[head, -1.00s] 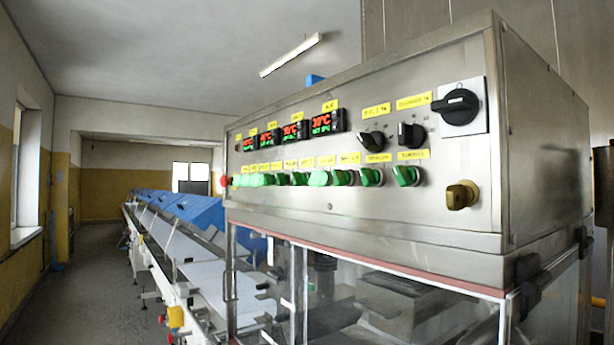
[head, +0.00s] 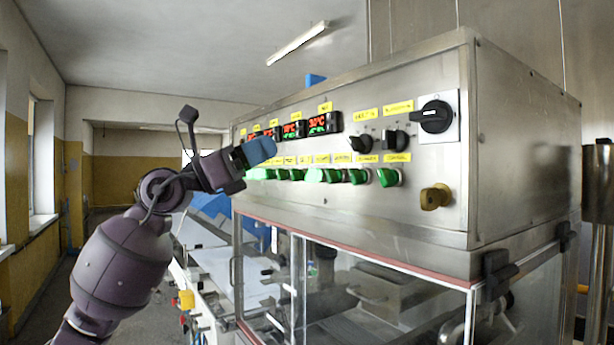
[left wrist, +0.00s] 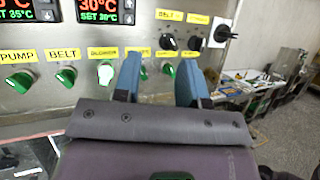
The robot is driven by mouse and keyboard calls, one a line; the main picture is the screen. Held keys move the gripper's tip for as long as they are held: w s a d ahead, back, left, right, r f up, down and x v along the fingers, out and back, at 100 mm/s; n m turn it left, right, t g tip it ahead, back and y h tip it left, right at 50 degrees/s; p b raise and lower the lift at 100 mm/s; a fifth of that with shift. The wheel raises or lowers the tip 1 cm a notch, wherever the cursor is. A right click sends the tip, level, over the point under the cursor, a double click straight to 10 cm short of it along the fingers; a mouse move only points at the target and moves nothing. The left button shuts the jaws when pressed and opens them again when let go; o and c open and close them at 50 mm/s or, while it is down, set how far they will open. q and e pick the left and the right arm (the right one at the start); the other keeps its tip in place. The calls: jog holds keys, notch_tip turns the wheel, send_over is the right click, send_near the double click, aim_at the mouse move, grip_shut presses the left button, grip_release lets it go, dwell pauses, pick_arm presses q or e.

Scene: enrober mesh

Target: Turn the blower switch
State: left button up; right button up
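The blower switch (left wrist: 106,74) is a lit, pale-green knob under a yellow label reading BLOWER in the left wrist view. In the head view it seems to be the bright green knob (head: 314,175) in the lower row of the steel control panel (head: 300,205). My left gripper (head: 259,151) has blue fingers and is in front of the panel's left part. In the left wrist view, its two fingers (left wrist: 159,64) are spread apart with nothing held. The switch shows just left of the left finger, not between the fingers. My right gripper is out of view.
Similar green knobs (head: 388,177) stand close on either side. Above are red-lit temperature displays (head: 318,123), black selectors (head: 394,140) and a large black rotary switch (head: 435,116). A brass-coloured knob (head: 435,197) sticks out at lower right. Glass panes are below; floor space lies left.

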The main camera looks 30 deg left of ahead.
pick_arm(q)
jog(key=y, duration=0.9)
send_near(308, 177)
jog(key=shift+m, duration=0.3)
jog(key=p+x, duration=0.3)
jog(key=x, duration=0.4)
jog(key=shift+w+d+r, duration=0.1)
jog(key=shift+w+r, duration=0.05)
jog(key=shift+w, duration=0.25)
jog(key=shift+w+d, duration=0.25)
jog(key=shift+w, duration=0.25)
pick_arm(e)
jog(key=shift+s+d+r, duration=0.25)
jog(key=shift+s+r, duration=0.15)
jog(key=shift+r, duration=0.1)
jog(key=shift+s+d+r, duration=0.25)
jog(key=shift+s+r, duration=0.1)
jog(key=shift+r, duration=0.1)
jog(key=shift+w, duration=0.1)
pick_arm(q)
grip_shut()
